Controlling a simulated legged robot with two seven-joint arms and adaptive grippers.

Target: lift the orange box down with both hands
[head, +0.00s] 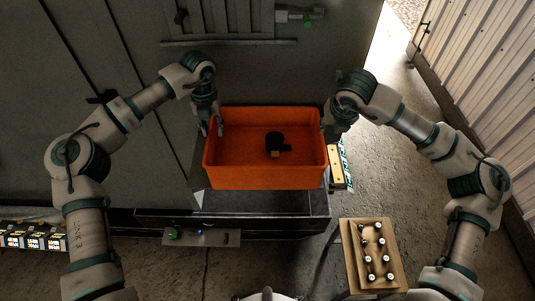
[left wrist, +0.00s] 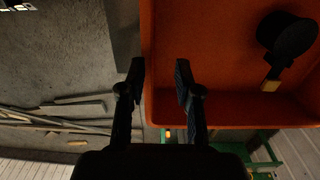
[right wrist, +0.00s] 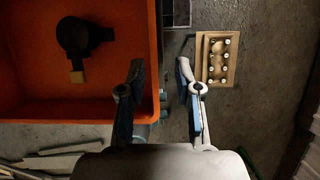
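The orange box (head: 235,155) sits upright on a dark ledge (head: 270,203) in the head view. A black round part with a short tan-ended arm (head: 274,141) lies inside it. My left gripper (head: 212,127) is at the box's left wall. In the left wrist view its open fingers (left wrist: 159,72) have that wall between them, with gaps on both sides. My right gripper (head: 329,124) is at the right wall. In the right wrist view its open fingers (right wrist: 160,72) stand either side of that wall. I cannot tell how far the fingertips reach below the rim.
A wooden rack with several pale-topped pegs (head: 373,255) stands at the front right. A grey cabinet (head: 90,120) rises behind and left. A panel with a green button (head: 200,236) is below the ledge.

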